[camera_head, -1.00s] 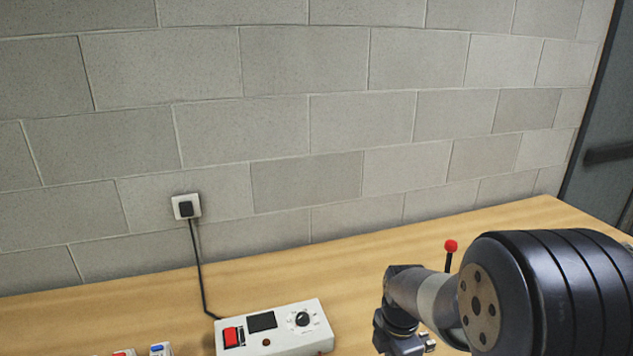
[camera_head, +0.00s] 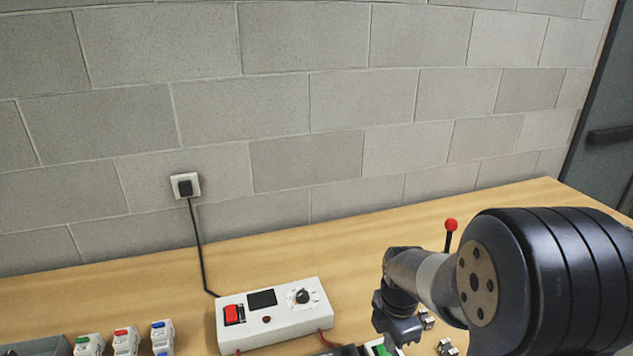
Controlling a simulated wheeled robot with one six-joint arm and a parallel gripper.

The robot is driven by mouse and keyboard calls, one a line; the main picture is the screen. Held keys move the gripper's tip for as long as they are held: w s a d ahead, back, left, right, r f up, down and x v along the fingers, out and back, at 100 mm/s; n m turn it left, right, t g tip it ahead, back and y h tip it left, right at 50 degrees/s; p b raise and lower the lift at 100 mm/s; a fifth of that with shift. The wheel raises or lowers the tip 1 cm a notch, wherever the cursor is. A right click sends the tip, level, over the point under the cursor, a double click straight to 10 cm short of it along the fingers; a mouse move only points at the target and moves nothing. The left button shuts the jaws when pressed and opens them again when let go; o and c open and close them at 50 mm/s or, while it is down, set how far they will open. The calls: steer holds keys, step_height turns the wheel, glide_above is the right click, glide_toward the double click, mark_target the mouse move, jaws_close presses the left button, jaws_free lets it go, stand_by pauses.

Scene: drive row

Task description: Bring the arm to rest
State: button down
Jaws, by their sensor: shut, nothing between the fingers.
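My arm reaches in from the right edge, with its large dark joint in front and a grey link leading left to a dark wrist. My gripper (camera_head: 403,331) hangs below that wrist, low in the view, small and partly cut by the angle. It is shut and holds nothing. It is over the wooden bench (camera_head: 130,295), to the right of a white control box (camera_head: 285,325) and apart from it. How high it is above the bench is hard to tell.
A red-knobbed lever (camera_head: 450,228) stands behind my arm. A black cable (camera_head: 197,245) runs from the wall socket (camera_head: 186,187) to the box. Several white blocks with coloured tops (camera_head: 126,341) stand front left. Small metal pieces (camera_head: 447,347) lie near my gripper.

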step_height(320, 180, up, 6)
steer(key=p, duration=0.4)
